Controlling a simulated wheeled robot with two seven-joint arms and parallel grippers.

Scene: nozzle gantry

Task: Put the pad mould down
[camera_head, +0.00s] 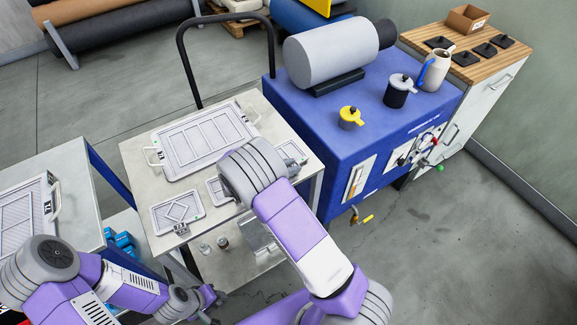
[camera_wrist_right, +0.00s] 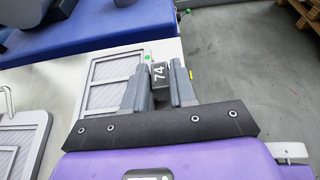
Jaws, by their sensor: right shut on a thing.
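My right gripper (camera_wrist_right: 159,88) is shut on the dark block marked 74 at the edge of a pad mould (camera_wrist_right: 112,80), a pale framed plate with ribbed panels. In the head view my right wrist hides these fingers and most of what is below. Parts of small pale moulds show left of the wrist (camera_head: 216,190) and right of it (camera_head: 291,152); I cannot tell which is held. The mould looks low over or on the pale table (camera_head: 142,222); contact is unclear. My left gripper (camera_head: 212,296) is at the bottom, away from the table; its opening is unclear.
A large two-handled mould (camera_head: 208,139) and a small diamond-patterned mould (camera_head: 178,212) lie on the table. A blue machine (camera_head: 340,125) with a grey cylinder stands right. A second table with another mould (camera_head: 24,215) is left. A black hoop rail (camera_head: 184,70) rises behind.

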